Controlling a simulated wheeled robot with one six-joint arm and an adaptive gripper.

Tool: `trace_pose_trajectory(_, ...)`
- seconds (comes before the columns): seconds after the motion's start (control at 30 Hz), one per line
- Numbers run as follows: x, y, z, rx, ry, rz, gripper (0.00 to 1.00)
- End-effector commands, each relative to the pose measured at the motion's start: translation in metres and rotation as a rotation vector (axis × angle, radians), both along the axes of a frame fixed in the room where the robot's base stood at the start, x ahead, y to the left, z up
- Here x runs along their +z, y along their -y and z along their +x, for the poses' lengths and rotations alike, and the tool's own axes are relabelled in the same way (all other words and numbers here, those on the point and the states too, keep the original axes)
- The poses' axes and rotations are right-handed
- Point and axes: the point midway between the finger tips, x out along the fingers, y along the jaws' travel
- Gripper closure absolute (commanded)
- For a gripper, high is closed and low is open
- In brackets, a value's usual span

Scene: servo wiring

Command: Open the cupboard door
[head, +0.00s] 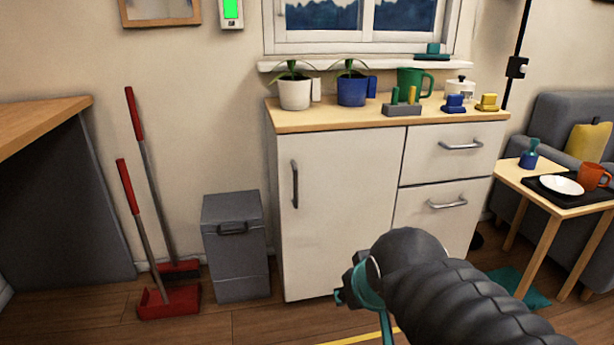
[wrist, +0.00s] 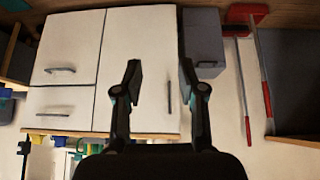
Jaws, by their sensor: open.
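The cupboard (head: 340,240) is white with a wooden top and stands against the wall under the window. Its door (head: 345,190) is shut, with a dark vertical handle (head: 295,184) near its left edge. In the head view my arm reaches in from the lower right, and my gripper is mostly hidden behind it, in front of the cupboard. The wrist view is upside down. There my gripper (wrist: 160,80) is open and empty, facing the door (wrist: 145,60). The handle (wrist: 170,95) shows between the fingers, closer to the right finger. I see no contact with it.
Two drawers (head: 445,180) are right of the door. Plant pots (head: 295,94), a green mug (head: 412,82) and small blocks stand on top. A grey bin (head: 235,260) stands close left of the cupboard, beside a red dustpan (head: 168,301). A small table (head: 552,199) is at the right.

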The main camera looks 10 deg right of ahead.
Motion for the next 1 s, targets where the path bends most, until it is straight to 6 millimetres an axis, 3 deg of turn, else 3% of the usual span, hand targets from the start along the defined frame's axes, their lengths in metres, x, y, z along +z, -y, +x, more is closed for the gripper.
trace_pose_trajectory(0.3,-0.001,0.027,0.161,-0.011,0.357,-0.060,0.60)
trace_pose_trajectory(0.6,-0.017,0.030,0.283,0.086,0.699,-0.020,0.60)
trace_pose_trajectory(0.8,-0.033,0.023,0.329,0.166,0.871,0.050,0.60)
trace_pose_trajectory(1.0,-0.040,0.018,0.344,0.212,0.956,0.099,0.60)
